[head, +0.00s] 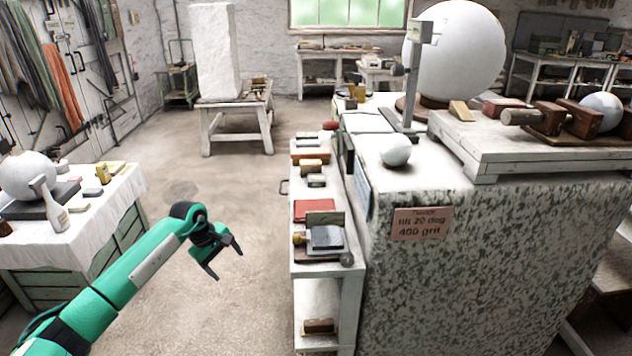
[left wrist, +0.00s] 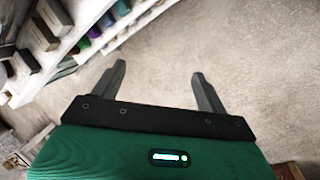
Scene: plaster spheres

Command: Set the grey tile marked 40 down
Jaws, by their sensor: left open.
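My left gripper (head: 227,265) is open and empty over the bare floor, left of a narrow white shelf unit. In the left wrist view its two fingers (left wrist: 158,70) stand apart with only floor between them. A dark grey block or tile (head: 327,237) lies on the shelf unit's top, to the right of the gripper and apart from it. A grey-green flat piece (head: 325,218) is just behind it. No mark 40 can be read on any of these, so I cannot tell which is the named tile. My right gripper is not in view.
The white shelf unit (head: 298,283) carries a red piece (head: 314,209) and several small blocks. It stands against a speckled stone block (head: 470,270) bearing a sign (head: 421,224) and a small white sphere (head: 395,149). A cloth-covered table (head: 92,235) is at left. The floor between is clear.

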